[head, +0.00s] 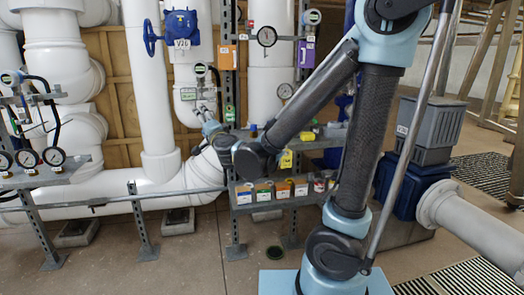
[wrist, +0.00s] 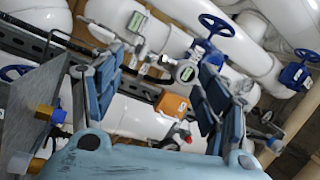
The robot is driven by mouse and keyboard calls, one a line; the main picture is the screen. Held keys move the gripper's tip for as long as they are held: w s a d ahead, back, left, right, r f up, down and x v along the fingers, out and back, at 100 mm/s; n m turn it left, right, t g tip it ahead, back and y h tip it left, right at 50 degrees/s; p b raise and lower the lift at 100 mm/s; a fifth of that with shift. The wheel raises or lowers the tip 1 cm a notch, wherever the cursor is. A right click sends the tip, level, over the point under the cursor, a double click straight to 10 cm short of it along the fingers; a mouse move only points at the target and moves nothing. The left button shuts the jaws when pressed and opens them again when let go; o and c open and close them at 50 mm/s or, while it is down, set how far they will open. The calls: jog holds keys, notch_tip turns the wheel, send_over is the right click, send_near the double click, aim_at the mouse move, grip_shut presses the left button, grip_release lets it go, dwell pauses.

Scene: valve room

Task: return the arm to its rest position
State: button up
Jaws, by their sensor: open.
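My gripper (head: 203,116) is small in the head view, in front of the white pipes and left of the shelf rack. My arm rises from its base at the lower right, bends high up, and slopes down left to the gripper. In the wrist view my gripper (wrist: 162,60) has its two blue-grey padded fingers wide apart, with nothing held between them. An orange box (wrist: 172,104) and a pressure gauge (wrist: 187,72) show in the gap behind. I cannot tell how far the fingers are from the pipes.
The shelf rack (head: 275,201) holds several small boxes beside my forearm. A gauge stand (head: 42,178) is at the left. A blue handwheel valve (head: 181,28) is above the gripper. Floor (head: 185,265) at front left is clear.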

jog(key=s+d+f+n+g+h, duration=0.1)
jog(key=s+d+f+n+g, duration=0.2)
jog(key=d+f, duration=0.35)
jog(key=s+d+f+n+g+h, duration=0.1)
jog(key=s+d+f+n+g, duration=0.2)
jog(key=d, duration=0.6)
jog(key=s+d+f+n+g+h, duration=0.2)
jog(key=d+f+n+g, duration=0.2)
jog(key=d+f, duration=0.3)
jog(key=s+d+f+g+h, duration=0.2)
jog(key=s+d+f, duration=0.2)
jog(key=s+d, duration=0.3)
jog(key=s+d+f+m+g+h, duration=0.1)
jog(key=s+d+f+g+h, duration=0.2)
jog(key=s+d, duration=0.4)
jog(key=d+f, duration=0.1)
jog(key=d, duration=0.2)
jog(key=shift+s+d+f+h, duration=0.15)
jog(key=shift+s+d+h, duration=0.15)
jog(key=shift+s+d, duration=0.1)
